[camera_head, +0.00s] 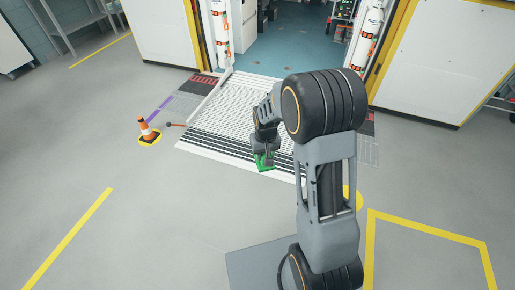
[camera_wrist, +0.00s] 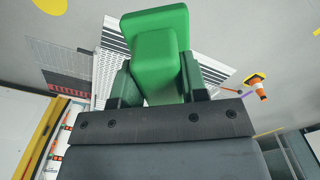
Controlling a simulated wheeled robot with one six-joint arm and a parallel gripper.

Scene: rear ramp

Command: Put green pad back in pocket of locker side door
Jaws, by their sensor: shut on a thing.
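The green pad (camera_wrist: 158,50) is held between the two fingers of my gripper (camera_wrist: 158,88) in the wrist view. It is a thick block with rounded edges, and it sticks out past the fingertips. In the head view my gripper (camera_head: 264,160) hangs over the near edge of the ramp, with the green pad (camera_head: 264,163) showing at its tip. My arm hides part of the ramp behind it. I cannot make out the locker side door or its pocket in either view.
A metal ramp (camera_head: 225,120) leads up to a doorway with a blue floor (camera_head: 285,48). An orange and white cone (camera_head: 147,130) stands left of the ramp on a yellow disc. White panels (camera_head: 440,60) flank the doorway. The grey floor (camera_head: 130,215) at front left is clear.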

